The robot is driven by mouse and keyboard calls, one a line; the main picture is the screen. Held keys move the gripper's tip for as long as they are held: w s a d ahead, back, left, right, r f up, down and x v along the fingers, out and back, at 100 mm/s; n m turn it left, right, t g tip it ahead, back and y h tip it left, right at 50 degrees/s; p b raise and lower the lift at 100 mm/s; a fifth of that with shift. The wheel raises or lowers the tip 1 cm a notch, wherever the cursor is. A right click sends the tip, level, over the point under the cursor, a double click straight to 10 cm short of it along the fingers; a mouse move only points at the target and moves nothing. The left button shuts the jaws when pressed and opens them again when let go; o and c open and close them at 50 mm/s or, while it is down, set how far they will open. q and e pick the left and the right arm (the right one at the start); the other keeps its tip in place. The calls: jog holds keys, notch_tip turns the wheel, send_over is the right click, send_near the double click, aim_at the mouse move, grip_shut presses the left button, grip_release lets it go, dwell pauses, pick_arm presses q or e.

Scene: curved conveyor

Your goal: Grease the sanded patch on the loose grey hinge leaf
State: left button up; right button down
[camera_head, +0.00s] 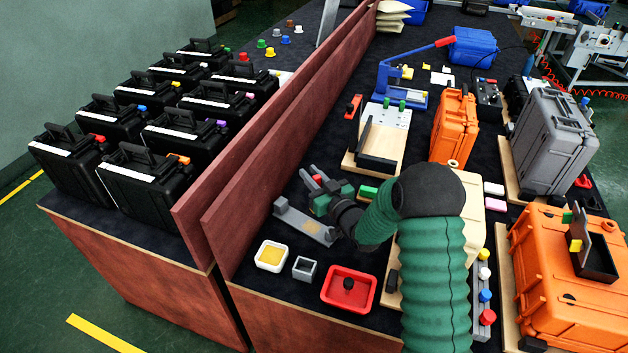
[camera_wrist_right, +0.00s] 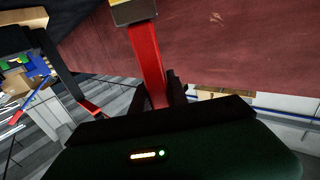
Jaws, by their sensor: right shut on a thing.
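The grey hinge leaf (camera_head: 293,218) lies flat on the dark bench top, with a tan sanded patch (camera_head: 312,227) on it and a raised block at its left end. My right gripper (camera_head: 318,186) is just beyond the leaf, above the bench. It is shut on a red-handled tool (camera_wrist_right: 147,62), probably a brush, whose yellowish end is cut off at the top of the wrist view. In the head view only a bit of red shows at the fingers. A white dish of yellow grease (camera_head: 271,244) stands in front of the leaf. My left gripper is out of view.
A small grey open box (camera_head: 304,268) and a red tray (camera_head: 335,299) with a black knob stand near the front edge. A reddish partition (camera_head: 275,150) runs along the left. A wooden board (camera_head: 378,155) with a metal plate lies behind; orange cases (camera_head: 454,130) stand right.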

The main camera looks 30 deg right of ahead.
jog(key=shift+d+r, duration=0.1)
jog(key=shift+r, duration=0.5)
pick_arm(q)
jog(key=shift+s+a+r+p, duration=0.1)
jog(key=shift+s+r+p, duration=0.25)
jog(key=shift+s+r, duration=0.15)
pick_arm(e)
jog(key=shift+a+r, duration=0.4)
jog(key=shift+r, duration=0.05)
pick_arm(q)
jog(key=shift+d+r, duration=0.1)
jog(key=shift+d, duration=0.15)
pick_arm(e)
jog(key=shift+d, duration=0.3)
jog(key=shift+a, duration=0.1)
